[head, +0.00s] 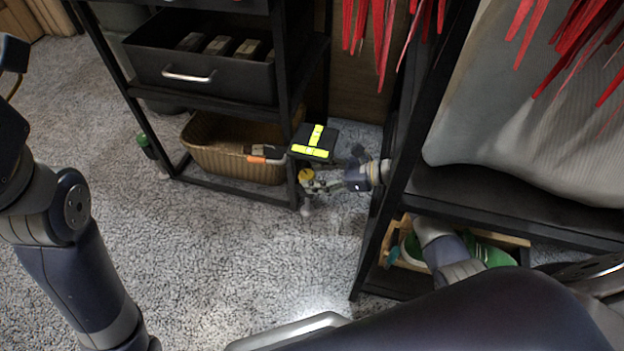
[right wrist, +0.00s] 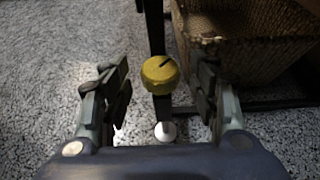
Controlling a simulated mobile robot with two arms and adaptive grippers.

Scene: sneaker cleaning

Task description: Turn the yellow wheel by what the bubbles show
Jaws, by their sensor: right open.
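The yellow wheel (right wrist: 160,72) is a small round knob with a dark line on its top. It sits by a black post and also shows in the head view (head: 306,175). My right gripper (right wrist: 159,90) is open, one finger on each side of the wheel, with gaps left and right. In the head view my right gripper (head: 318,184) comes to the wheel from the right. Above it, a black plate with two bright yellow-green level strips (head: 314,142) lies on the rack; the bubbles are too small to read. My left gripper is out of view.
The black rack (head: 297,125) holds a drawer (head: 200,70) and a wicker basket (head: 235,150). A white round foot (right wrist: 165,131) is below the wheel. A second black rack (head: 400,150) stands close on the right. The carpet at left is mostly clear.

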